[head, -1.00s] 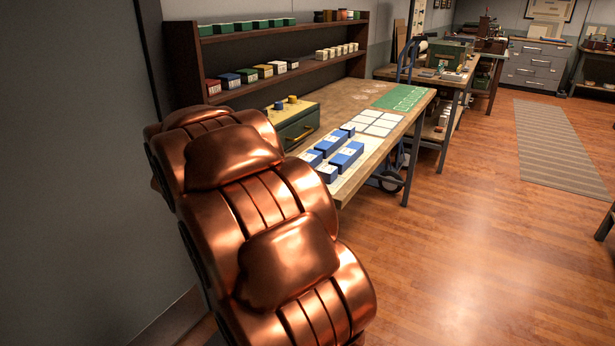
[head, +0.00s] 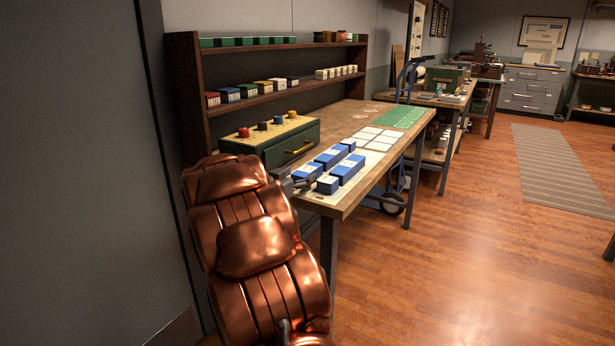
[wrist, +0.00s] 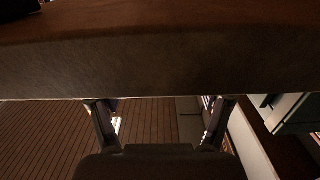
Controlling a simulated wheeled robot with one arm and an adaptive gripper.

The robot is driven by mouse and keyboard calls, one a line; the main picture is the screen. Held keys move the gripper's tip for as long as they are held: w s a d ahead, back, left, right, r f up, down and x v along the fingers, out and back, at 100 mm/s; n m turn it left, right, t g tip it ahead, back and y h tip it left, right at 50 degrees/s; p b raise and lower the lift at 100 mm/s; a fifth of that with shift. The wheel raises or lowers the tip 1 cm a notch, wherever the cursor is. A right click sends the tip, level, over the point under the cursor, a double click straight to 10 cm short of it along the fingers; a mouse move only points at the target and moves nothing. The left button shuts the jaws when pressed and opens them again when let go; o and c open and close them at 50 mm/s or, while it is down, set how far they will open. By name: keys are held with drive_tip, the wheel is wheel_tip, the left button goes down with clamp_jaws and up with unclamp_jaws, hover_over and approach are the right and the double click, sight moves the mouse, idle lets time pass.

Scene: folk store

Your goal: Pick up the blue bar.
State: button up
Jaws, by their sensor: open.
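Several blue blocks with pale labels lie at the near end of the workbench in the head view. Two are longer bars: a front one (head: 348,169) and one behind it (head: 331,158). Smaller blue blocks (head: 327,185) sit beside them; which one is the blue bar is not clear. My gripper (head: 304,184) shows as small dark parts at the bench's near left corner, left of the nearest small block. In the wrist view my gripper (wrist: 161,108) has two fingers spread apart with nothing between them. No blue block shows in the wrist view.
The workbench (head: 362,114) carries white cards (head: 367,139) and a green mat (head: 401,117). A green drawer box (head: 291,149) with coloured knobs stands behind the blocks. A shelf (head: 262,97) rises at the back. In the wrist view a broad brown slab (wrist: 160,62) crosses close ahead.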

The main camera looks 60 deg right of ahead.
sight(307, 169)
drive_tip(key=shift+w+d+b, duration=0.1)
drive_tip(key=shift+d+b, duration=0.3)
drive_tip(key=shift+d, duration=2.05)
drive_tip(key=shift+c, duration=0.4)
drive_tip(key=shift+f, duration=0.1)
drive_tip(key=c, duration=1.1)
drive_tip(key=shift+c, duration=0.2)
